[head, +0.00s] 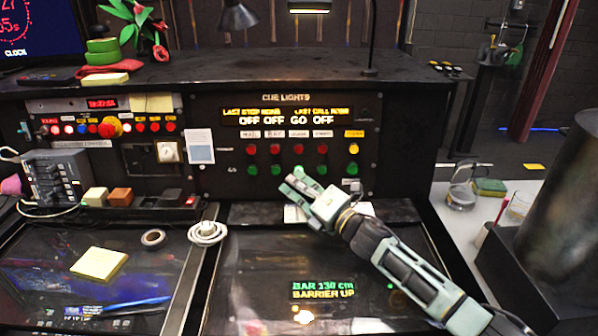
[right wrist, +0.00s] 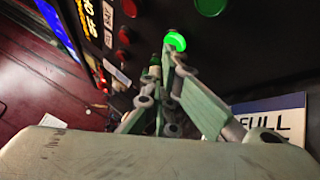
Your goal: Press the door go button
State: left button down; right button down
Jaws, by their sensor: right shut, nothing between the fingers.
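The cue lights panel (head: 228,180) stands upright at the back, with a row of red buttons (head: 298,149) above a row of green buttons (head: 323,171). The column labels are too small for me to tell which is the door. Its display (head: 288,118) reads OFF OFF GO OFF. My right gripper (head: 296,181) is shut and empty, pointing at the green row near its middle. In the right wrist view its fingertips (right wrist: 170,55) are at the edge of a brightly lit green button (right wrist: 174,41); I cannot tell whether they touch. My left gripper is out of view.
A lit control box (head: 105,125) with coloured knobs stands to the left. A coiled white cable (head: 207,233), a tape roll (head: 153,237) and yellow notes (head: 98,264) lie on the desk. A large dark cylinder (head: 570,200) stands at the right. A dark screen below my right arm reads BARRIER UP.

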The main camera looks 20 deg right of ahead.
jog(key=shift+s+a+r, duration=0.1)
jog(key=shift+s+a, duration=0.1)
jog(key=shift+s, duration=0.45)
jog(key=shift+p, duration=0.3)
jog(key=s, duration=0.1)
jog(key=s+a+p, duration=0.1)
jog(key=s, duration=0.1)
jog(key=s+p, duration=0.1)
jog(key=shift+s+a+r, duration=0.15)
jog(key=shift+s+r, duration=0.2)
